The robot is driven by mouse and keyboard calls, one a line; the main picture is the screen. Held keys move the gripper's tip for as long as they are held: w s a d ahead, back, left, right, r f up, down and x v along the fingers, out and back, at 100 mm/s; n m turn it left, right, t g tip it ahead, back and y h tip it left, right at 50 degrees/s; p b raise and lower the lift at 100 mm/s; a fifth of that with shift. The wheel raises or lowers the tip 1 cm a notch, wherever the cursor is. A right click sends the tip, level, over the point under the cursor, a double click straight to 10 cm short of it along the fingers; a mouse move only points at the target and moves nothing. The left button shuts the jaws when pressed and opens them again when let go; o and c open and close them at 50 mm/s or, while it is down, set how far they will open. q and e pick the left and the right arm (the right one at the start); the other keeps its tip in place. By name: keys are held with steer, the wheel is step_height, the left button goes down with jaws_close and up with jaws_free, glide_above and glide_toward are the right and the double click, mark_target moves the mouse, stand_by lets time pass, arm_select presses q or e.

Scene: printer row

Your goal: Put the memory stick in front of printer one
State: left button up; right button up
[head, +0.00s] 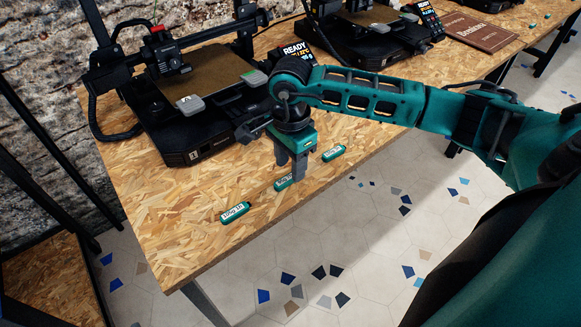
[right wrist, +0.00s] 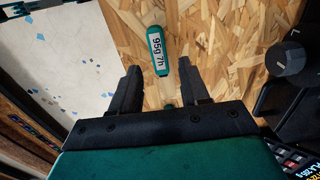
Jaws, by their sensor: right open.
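Three teal memory sticks with white labels lie in a slanting row along the table's front edge: a left stick (head: 235,212), a middle stick (head: 284,184) and a right stick (head: 334,153). My right gripper (head: 294,170) points down over the middle stick and hides part of it. In the right wrist view my right gripper (right wrist: 159,70) is open, and a stick labelled "95g 7h" (right wrist: 155,47) lies between and beyond its fingertips. Printer one (head: 185,152), black with a small white tag at its front corner, stands behind the left stick. My left gripper is out of view.
A second black printer (head: 350,45) with a lit READY screen stands farther right, and a brown booklet (head: 480,32) lies beyond it. The wooden table (head: 170,235) is bare in front of printer one, left of the sticks. Its front edge is close to the sticks.

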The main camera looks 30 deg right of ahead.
mark_target(290, 176)
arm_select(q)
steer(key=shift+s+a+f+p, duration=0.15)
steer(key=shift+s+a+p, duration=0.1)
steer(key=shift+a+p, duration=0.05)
arm_select(e)
step_height(290, 176, up, 10)
steer(key=shift+f, duration=0.25)
